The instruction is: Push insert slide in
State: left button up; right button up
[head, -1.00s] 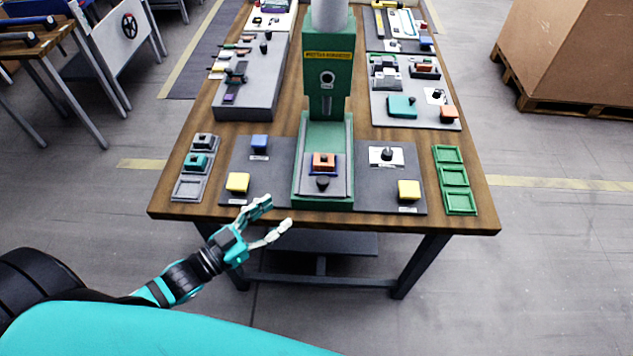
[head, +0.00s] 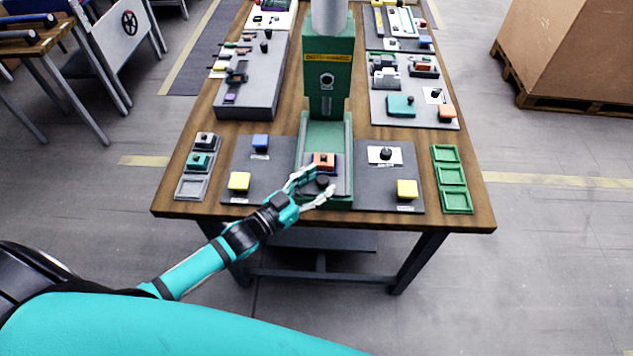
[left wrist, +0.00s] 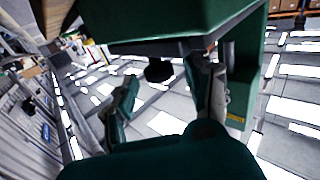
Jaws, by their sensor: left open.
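The insert slide (head: 340,185) is a grey plate in the green base of the press (head: 328,85). It carries an orange block (head: 324,160) in a dark blue holder and a black round knob (head: 323,181) at its front. My left gripper (head: 318,185) is open, its fingers on either side of the knob at the slide's front edge. In the left wrist view the dark knob (left wrist: 159,70) lies between the two spread fingers (left wrist: 165,100). I cannot tell whether they touch it. My right gripper is not in view.
Yellow buttons (head: 239,181) and (head: 407,189) flank the press on grey panels. A black lever on a white plate (head: 385,155) is right of the slide.

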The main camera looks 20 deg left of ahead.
aim_at(318, 169)
pick_arm(q)
grip_shut()
jog(key=w, duration=0.2)
jog(key=w+a+b, duration=0.1)
jog(key=w, duration=0.1)
jog(key=shift+w+a+b, duration=0.15)
jog(key=shift+w+b, duration=0.1)
jog(key=shift+b, duration=0.05)
grip_release()
jog(key=shift+s, duration=0.1)
jog(key=v, duration=1.2)
